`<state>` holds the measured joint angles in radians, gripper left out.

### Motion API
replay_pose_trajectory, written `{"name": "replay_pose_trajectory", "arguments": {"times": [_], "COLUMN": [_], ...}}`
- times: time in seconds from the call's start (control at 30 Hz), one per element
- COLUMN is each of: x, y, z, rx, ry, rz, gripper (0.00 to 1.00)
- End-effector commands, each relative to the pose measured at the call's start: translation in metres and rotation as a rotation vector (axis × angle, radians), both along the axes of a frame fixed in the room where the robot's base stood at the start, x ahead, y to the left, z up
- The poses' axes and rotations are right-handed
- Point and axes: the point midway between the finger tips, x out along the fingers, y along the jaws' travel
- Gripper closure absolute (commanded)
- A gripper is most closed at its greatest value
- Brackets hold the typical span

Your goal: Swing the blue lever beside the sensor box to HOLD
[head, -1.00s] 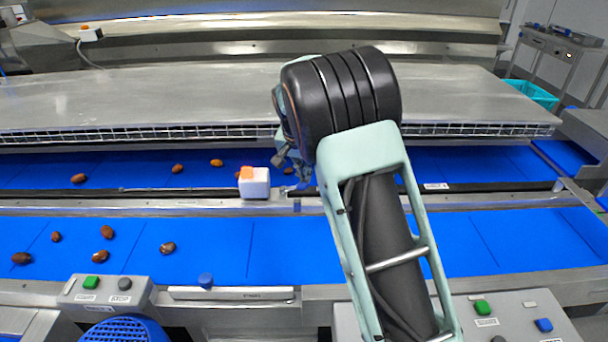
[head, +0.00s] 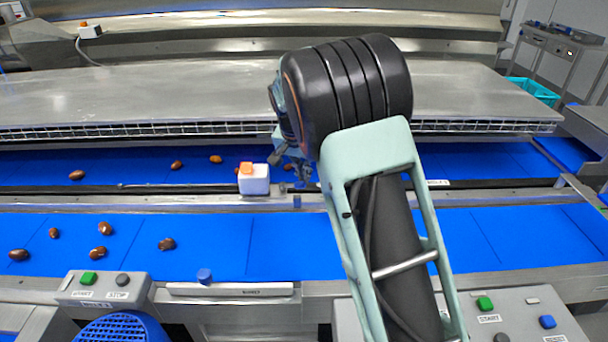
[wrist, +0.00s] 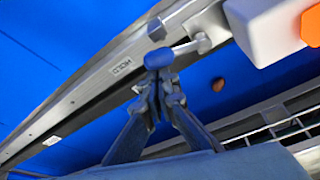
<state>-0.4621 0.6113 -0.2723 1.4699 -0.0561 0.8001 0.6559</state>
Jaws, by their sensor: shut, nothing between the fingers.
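The white sensor box (head: 254,181) with an orange top stands on the rail between the two blue belts; it also shows at the upper right of the wrist view (wrist: 268,28). Beside it, in the wrist view, the blue lever knob (wrist: 160,58) sits on a short metal arm that runs left from its pivot, toward the HOLD label (wrist: 122,68). The knob lies between box and label. My gripper (wrist: 157,72) is shut and empty, its fingertips right at the knob; I cannot tell if they touch.
Several dates, one of them here (head: 166,244), lie on the belts. A steel cover (head: 180,95) with a mesh edge overhangs the rear belt. Button boxes (head: 105,290) and a blue knob (head: 204,275) are in front.

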Motion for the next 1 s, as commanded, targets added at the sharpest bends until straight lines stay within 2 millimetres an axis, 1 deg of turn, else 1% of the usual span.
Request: {"name": "replay_pose_trajectory", "arguments": {"times": [0.17,0.27,0.37,0.6,0.7,0.8,1.0], "x": [-0.002,-0.003,-0.007,-0.022,-0.028,-0.032,-0.037], "y": [0.001,0.003,0.005,0.01,0.012,0.013,0.014], "z": [0.0,0.006,0.02,0.07,0.087,0.101,0.113], "rx": [0.001,0.001,0.003,0.003,0.002,0.001,0.001], "ry": [0.004,0.003,0.001,-0.002,-0.002,-0.001,0.0], "rz": [0.002,0.002,0.003,0.002,0.002,0.002,0.0], "gripper": [1.0,1.0,1.0,1.0,1.0,1.0,1.0]}}
